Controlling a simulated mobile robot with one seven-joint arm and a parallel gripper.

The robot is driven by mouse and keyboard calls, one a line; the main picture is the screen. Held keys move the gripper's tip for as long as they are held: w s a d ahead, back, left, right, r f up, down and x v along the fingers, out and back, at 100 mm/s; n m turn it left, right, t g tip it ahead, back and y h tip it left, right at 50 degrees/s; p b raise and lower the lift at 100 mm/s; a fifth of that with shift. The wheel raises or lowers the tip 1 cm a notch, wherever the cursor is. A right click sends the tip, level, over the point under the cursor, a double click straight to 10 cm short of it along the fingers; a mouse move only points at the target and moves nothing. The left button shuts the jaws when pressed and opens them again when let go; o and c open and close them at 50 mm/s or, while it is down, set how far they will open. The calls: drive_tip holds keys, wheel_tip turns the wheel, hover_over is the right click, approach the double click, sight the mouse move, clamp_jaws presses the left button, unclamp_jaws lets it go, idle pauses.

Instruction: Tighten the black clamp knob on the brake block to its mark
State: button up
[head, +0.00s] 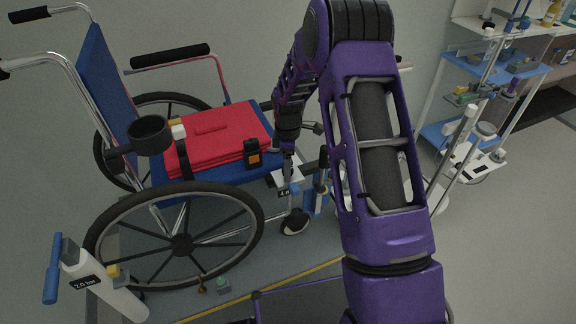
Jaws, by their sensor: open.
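The wheelchair (182,243) stands at left, its large black wheel towards me. I cannot clearly make out the brake block or its black clamp knob; the area at the front of the seat is small and partly covered by my arm. My gripper (288,170) is at the end of my purple arm, pointing down by the front edge of the blue seat. Its jaws are open. Its fingertips are too small to tell whether they touch anything. Just below it are a pale part with a dark label (284,192) and a blue upright part (318,192).
A folded red cloth (225,130) and a black-and-orange device (252,154) lie on the seat. A black cup holder (150,134) is at the near side. A white pump with a blue handle (112,282) stands front left.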

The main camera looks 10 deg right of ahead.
drive_tip(key=shift+c, duration=0.2)
clamp_jaws()
